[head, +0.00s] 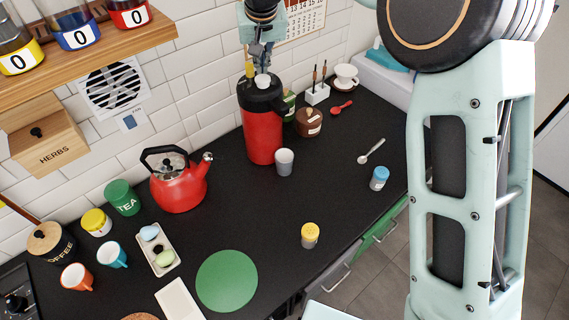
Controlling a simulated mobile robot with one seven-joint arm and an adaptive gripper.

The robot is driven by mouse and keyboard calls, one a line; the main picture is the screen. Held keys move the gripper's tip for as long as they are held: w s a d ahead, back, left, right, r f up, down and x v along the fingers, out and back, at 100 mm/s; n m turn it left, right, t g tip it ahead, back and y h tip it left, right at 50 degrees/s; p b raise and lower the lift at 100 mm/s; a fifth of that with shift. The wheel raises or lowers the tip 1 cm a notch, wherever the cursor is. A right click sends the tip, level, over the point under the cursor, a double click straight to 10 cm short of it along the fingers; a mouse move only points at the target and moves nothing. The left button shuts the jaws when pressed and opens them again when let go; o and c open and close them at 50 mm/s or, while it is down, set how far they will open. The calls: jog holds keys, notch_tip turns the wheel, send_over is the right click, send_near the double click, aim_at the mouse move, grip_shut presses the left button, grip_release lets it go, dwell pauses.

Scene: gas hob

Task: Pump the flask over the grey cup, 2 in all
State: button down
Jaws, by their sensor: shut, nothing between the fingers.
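The flask (263,135) is a red pump flask with a black top and a pale button (262,82) on top. It stands upright on the counter near the tiled wall. The grey cup (284,164) stands upright at the front right of the flask's foot, below the black spout. My gripper (262,67) is shut and empty, pointing down just above the pale button. I cannot tell whether its fingertips touch the button. The inside of the cup is too small to make out.
A red kettle (178,181) stands left of the flask. A brown pot (308,122) and a white holder (316,94) stand to its right. A blue-capped shaker (379,178), a yellow-capped shaker (310,236) and a green round mat (227,281) are in front. The counter's middle is clear.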

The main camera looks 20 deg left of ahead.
aim_at(262, 78)
jog(key=shift+f, duration=0.15)
jog(key=shift+f+b, duration=1)
jog(key=shift+f, duration=0.3)
jog(key=shift+r, duration=0.15)
jog(key=shift+r+p, duration=1)
jog(key=shift+r, duration=0.2)
jog(key=shift+f+b, duration=1)
jog(key=shift+f, duration=0.4)
jog(key=shift+r, duration=0.2)
jog(key=shift+r+p, duration=1.05)
jog(key=shift+r, duration=0.15)
